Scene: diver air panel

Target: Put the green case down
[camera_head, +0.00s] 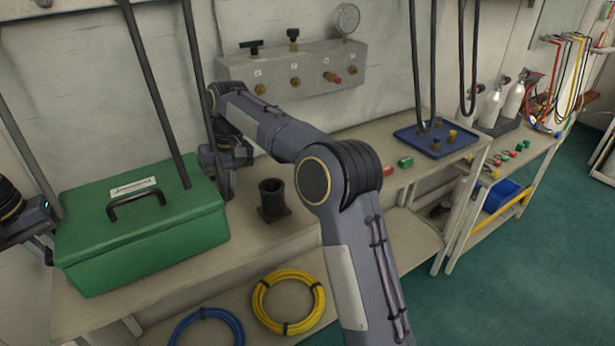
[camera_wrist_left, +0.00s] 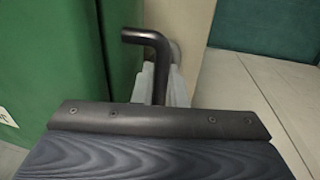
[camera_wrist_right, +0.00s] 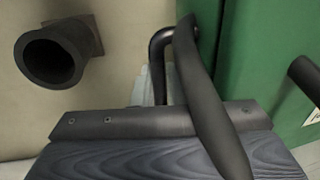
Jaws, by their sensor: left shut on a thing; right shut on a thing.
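The green case (camera_head: 140,240) is level at the left end of the bench, with a black top handle (camera_head: 137,202) and a white label. Whether its underside touches the bench is hard to tell. My left gripper (camera_head: 45,215) is at the case's left end, shut on a black side handle (camera_wrist_left: 157,65). My right gripper (camera_head: 222,175) is at its right end, partly hidden by my arm, shut on the other side handle (camera_wrist_right: 157,60). The fingertips are mostly hidden in both wrist views.
Black hoses (camera_head: 155,95) hang down by the case; one crosses the right wrist view (camera_wrist_right: 200,90). A black tubular holder (camera_head: 272,200) stands on the bench (camera_head: 300,235) right of the case. A blue tray (camera_head: 420,146) lies farther right. Yellow (camera_head: 263,315) and blue hose coils lie below.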

